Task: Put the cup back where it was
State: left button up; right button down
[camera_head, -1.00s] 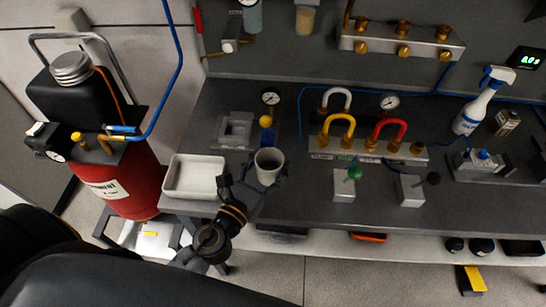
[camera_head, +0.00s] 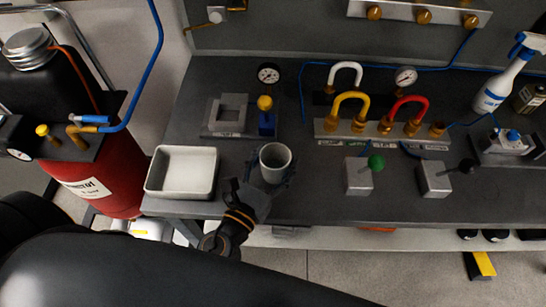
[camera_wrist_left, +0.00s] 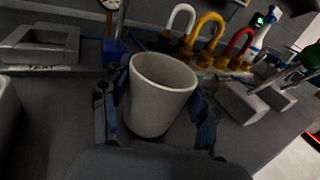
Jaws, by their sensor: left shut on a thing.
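A light grey cup (camera_head: 275,158) is upright at the front of the dark bench, between the white tray and the block with the green knob. My left gripper (camera_head: 270,178) is around the cup from the front and shut on it. In the left wrist view the cup (camera_wrist_left: 158,95) sits between the two dark fingers (camera_wrist_left: 160,125). Whether its base touches the bench cannot be told. My right gripper is not in view.
A white tray (camera_head: 182,196) stands left of the cup. Behind are a square grey fixture (camera_head: 228,115) and a blue valve (camera_head: 266,122). Right are a green-knobbed block (camera_head: 358,178), another block (camera_head: 433,180) and coloured pipe loops (camera_head: 350,98). A red tank (camera_head: 100,185) stands left.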

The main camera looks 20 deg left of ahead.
aim_at(270, 175)
pick_arm(q)
jog(key=shift+s+d, duration=0.1)
jog(key=shift+d, duration=0.05)
jog(key=o, duration=0.8)
jog(key=shift+f, duration=0.1)
jog(key=shift+o, duration=1.3)
jog(key=shift+r, duration=0.25)
jog(key=s+b, duration=0.4)
jog(key=s, duration=0.1)
jog(key=s+a+f+b, duration=0.1)
jog(key=s+b, duration=0.1)
jog(key=s, duration=0.1)
jog(key=shift+a, duration=0.1)
jog(key=shift+s+a+r, duration=0.1)
jog(key=shift+s+r, duration=0.1)
jog(key=shift+s, duration=0.35)
jog(key=shift+s+a+r, duration=0.1)
jog(key=shift+s+r, duration=0.1)
jog(key=shift+s, duration=0.35)
jog(key=shift+s+a, duration=0.15)
jog(key=shift+s, duration=0.65)
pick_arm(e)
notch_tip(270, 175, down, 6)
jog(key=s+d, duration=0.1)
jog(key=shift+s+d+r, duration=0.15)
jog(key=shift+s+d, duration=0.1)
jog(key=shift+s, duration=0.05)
